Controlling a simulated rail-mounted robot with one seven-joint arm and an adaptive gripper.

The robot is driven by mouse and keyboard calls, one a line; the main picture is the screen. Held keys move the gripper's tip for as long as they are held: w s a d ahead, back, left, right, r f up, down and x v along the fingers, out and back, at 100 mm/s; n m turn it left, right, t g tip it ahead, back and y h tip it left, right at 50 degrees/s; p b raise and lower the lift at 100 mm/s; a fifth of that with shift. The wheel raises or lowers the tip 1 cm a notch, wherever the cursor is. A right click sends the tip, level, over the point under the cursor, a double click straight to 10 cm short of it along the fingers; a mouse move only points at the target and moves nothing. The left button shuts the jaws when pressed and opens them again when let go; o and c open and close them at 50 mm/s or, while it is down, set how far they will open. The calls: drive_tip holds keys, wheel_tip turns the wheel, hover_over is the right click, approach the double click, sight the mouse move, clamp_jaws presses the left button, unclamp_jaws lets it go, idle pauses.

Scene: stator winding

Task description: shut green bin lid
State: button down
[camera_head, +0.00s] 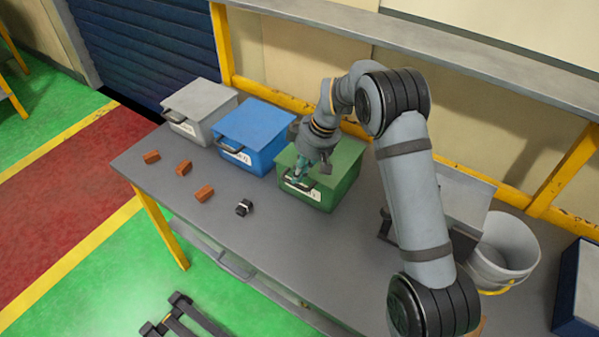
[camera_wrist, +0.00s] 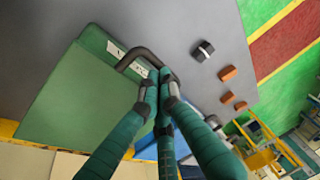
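The green bin (camera_head: 325,200) stands on the table, with a white label on its front. Its green lid (camera_head: 347,155) looks flat and down on the bin, partly covered by my wrist. In the wrist view the lid (camera_wrist: 80,110) fills the left, with a dark bent handle (camera_wrist: 140,52) at its front edge. My gripper (camera_head: 299,177) is at the front edge by the handle. In the wrist view its green fingers (camera_wrist: 160,80) are close together and overlap the handle's right end. I cannot tell whether they grip it.
A blue bin (camera_head: 255,125) and a grey bin (camera_head: 200,100), both lidded, stand left of the green bin. Several orange-brown blocks (camera_head: 184,168) and a black-and-white part (camera_head: 244,207) lie in front. A white bucket (camera_head: 505,245) stands at the right. The front middle of the table is clear.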

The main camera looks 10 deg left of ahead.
drive_tip(key=shift+f, duration=0.15)
drive_tip(key=a+v, duration=0.1)
drive_tip(key=v, duration=1.3)
drive_tip(key=shift+a+r+p, duration=0.15)
drive_tip(key=shift+r+p, duration=0.1)
drive_tip(key=shift+p, duration=0.2)
